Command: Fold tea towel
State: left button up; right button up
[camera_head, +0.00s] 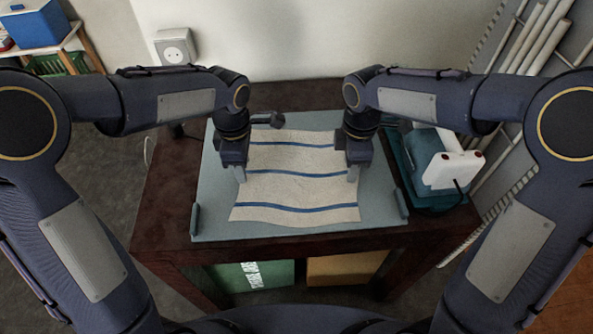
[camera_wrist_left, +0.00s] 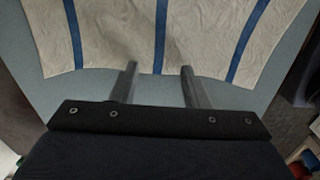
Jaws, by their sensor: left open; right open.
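The tea towel (camera_head: 292,187) is cream with blue stripes and lies spread out flat, with slight waves, on a grey-blue board (camera_head: 215,218). My left gripper (camera_head: 240,175) is open and points down at the towel's left edge. In the left wrist view the towel (camera_wrist_left: 195,38) fills the top, and the left gripper's two fingers (camera_wrist_left: 158,82) stand apart at its edge with nothing between them. My right gripper (camera_head: 353,174) is open and points down at the towel's right edge. The grippers and forearms hide parts of the towel's sides and far corners.
The board lies on a dark wooden table (camera_head: 165,205). A white and teal appliance (camera_head: 440,165) stands at the table's right. A small dark object (camera_head: 277,120) is at the board's far edge. Green and tan boxes (camera_head: 255,275) sit below. A wall socket (camera_head: 175,46) is behind.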

pick_arm(q)
jog(key=shift+f, duration=0.15)
pick_arm(e)
jog(key=shift+f, duration=0.2)
pick_arm(q)
jog(key=shift+c, duration=0.3)
pick_arm(e)
jog(key=shift+c, duration=0.3)
pick_arm(q)
grip_shut()
pick_arm(e)
jog(key=shift+f, duration=0.1)
grip_shut()
